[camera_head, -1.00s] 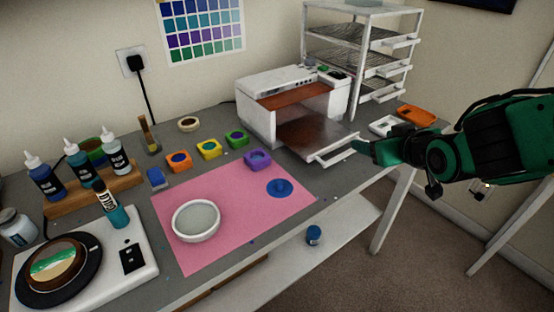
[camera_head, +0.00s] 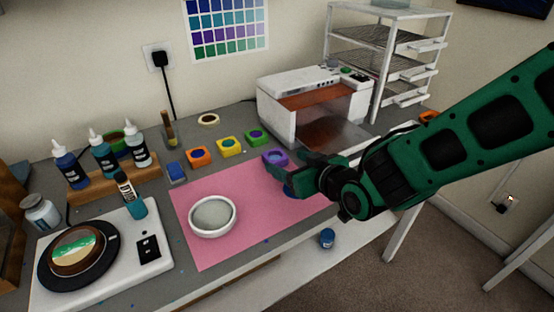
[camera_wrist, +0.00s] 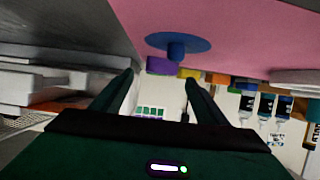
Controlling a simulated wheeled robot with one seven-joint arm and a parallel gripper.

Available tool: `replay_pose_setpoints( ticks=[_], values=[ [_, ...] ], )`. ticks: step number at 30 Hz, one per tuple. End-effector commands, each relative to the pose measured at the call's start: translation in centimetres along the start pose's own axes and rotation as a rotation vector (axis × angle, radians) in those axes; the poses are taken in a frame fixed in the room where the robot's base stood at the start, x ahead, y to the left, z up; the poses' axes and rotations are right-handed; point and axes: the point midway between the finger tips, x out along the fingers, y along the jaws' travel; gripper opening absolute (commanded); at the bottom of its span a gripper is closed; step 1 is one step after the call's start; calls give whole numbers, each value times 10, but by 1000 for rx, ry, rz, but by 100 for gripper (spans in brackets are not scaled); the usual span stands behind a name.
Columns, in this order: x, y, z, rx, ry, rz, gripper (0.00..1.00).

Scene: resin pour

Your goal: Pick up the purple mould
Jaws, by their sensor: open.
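The purple mould (camera_head: 272,156) sits on the grey bench at the back edge of the pink mat, at the right end of a row of coloured moulds. In the wrist view the purple mould (camera_wrist: 161,66) shows beyond the fingertips, near the blue disc. My gripper (camera_head: 278,176) is open and empty, just in front of the purple mould and above the mat. In the wrist view my gripper (camera_wrist: 160,85) has its two fingers spread apart. The fingertips partly cover the mould's lower edge in the head view.
A green mould (camera_head: 256,138), a yellow mould (camera_head: 230,147) and an orange mould (camera_head: 198,157) stand to the left. A blue disc with a knob (camera_wrist: 178,43) lies on the pink mat (camera_head: 200,252). A white oven (camera_head: 288,86) stands behind. A white bowl (camera_head: 212,232) rests on the mat.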

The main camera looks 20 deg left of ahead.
Motion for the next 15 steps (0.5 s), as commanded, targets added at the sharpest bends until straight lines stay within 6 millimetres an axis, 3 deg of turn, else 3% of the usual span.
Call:
replay_pose_setpoints(
  ticks=[15],
  values=[
    [52, -1, -3, 0, 0, -2, 67]
  ],
)
